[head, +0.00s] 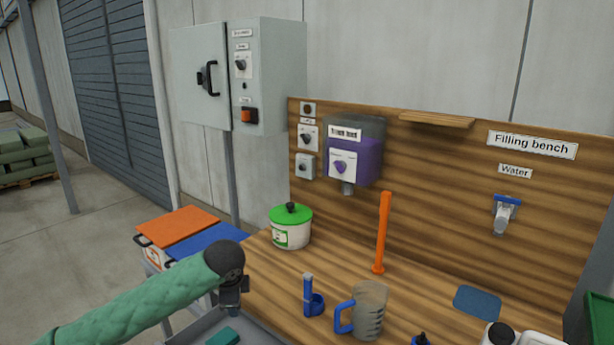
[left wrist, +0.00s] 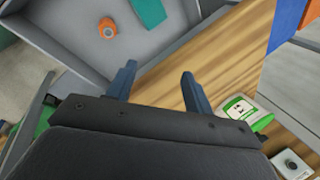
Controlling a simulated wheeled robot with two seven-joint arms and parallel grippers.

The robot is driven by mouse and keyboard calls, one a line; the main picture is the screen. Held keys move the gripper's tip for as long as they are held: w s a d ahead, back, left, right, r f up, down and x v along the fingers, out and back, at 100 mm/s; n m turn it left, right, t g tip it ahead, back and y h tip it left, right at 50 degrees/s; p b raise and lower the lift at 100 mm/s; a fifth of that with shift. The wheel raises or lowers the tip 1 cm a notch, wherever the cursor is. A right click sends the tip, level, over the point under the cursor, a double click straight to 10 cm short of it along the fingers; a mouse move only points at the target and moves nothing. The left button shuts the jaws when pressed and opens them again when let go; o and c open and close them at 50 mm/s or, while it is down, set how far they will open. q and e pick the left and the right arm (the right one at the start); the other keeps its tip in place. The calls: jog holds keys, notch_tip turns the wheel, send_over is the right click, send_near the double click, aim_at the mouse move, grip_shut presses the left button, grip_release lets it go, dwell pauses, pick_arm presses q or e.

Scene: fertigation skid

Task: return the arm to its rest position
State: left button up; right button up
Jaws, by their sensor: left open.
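My left arm, in a green sleeve, comes in from the lower left in the head view. Its gripper (head: 232,300) points down over the near left edge of the wooden bench, beside a grey tray. In the left wrist view the two blue-grey fingers (left wrist: 160,85) are apart with nothing between them. Below them show the bench top and the grey tray (left wrist: 75,42). My right gripper is in neither view.
On the bench (head: 270,268) stand a green-lidded pot (head: 291,228), an orange post (head: 382,235), a blue holder (head: 312,300) and a measuring jug (head: 368,310). A teal item (head: 222,337) lies in the tray. Orange (head: 177,226) and blue (head: 208,241) lids are left of the bench.

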pick_arm(q)
jog(key=d+r+n+t, duration=0.3)
jog(key=d+r+n, duration=0.1)
jog(key=r, duration=0.3)
jog(key=s+d+n+t+h, duration=0.1)
jog(key=s+n+t, duration=0.15)
jog(key=s, duration=0.25)
jog(key=s+a+f+n+g, duration=0.1)
jog(key=s+f+n+g, duration=0.3)
jog(key=s+f, duration=1.1)
jog(key=s+a+f+n+g+h, duration=0.1)
jog(key=s+f+n+g, duration=0.3)
jog(key=s+f, duration=1.1)
jog(key=s, duration=0.8)
jog(key=shift+a, duration=0.2)
jog(key=shift+s+g, duration=0.1)
jog(key=shift+g, duration=0.15)
